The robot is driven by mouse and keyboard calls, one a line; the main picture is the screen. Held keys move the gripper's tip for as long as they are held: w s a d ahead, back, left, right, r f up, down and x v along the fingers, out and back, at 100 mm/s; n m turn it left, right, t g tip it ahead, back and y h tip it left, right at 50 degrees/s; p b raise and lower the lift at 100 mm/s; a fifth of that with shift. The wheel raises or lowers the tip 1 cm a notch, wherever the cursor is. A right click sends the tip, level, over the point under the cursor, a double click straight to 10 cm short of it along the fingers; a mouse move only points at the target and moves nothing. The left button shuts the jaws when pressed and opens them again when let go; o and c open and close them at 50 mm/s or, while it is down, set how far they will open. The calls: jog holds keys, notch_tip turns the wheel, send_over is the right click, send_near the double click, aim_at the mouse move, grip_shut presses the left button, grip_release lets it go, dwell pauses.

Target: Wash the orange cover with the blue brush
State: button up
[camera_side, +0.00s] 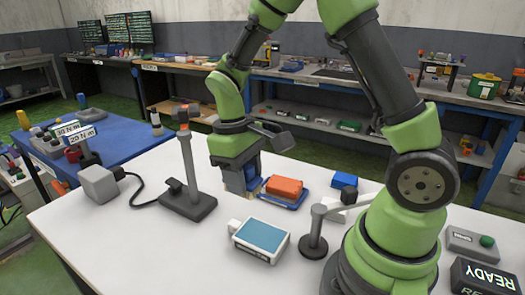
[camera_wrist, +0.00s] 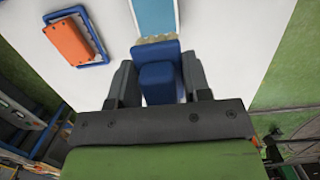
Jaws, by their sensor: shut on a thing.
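My gripper (camera_wrist: 155,85) is shut on the blue brush (camera_wrist: 158,82). Tan bristles show at the brush's far end in the wrist view. In the side view my gripper (camera_side: 237,178) points down, with the brush (camera_side: 236,181) between its fingers, just left of the orange cover (camera_side: 284,186). The cover lies in a shallow blue tray (camera_side: 290,204) on the white table. In the wrist view the cover (camera_wrist: 70,43) and tray (camera_wrist: 100,43) are at the upper left, apart from the brush. I cannot tell whether the brush touches the table.
A white box with a light blue pad (camera_side: 262,236) sits in front of the tray. A dark-based post (camera_side: 188,160) stands at the left, a grey lamp-like stand (camera_side: 314,230) at the right. A blue block (camera_side: 344,180) lies behind that stand. The front left tabletop is clear.

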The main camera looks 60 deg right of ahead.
aim_at(261, 184)
jog(key=s+f, duration=0.2)
jog(key=f, duration=0.1)
jog(key=s+d+f, duration=0.1)
jog(key=f, duration=0.1)
jog(key=shift+s+f, duration=0.15)
jog(key=shift+s, duration=0.05)
jog(key=shift+f, duration=2.4)
jog(key=shift+f, duration=0.55)
jog(key=shift+r, duration=0.1)
jog(key=shift+r, duration=3.45)
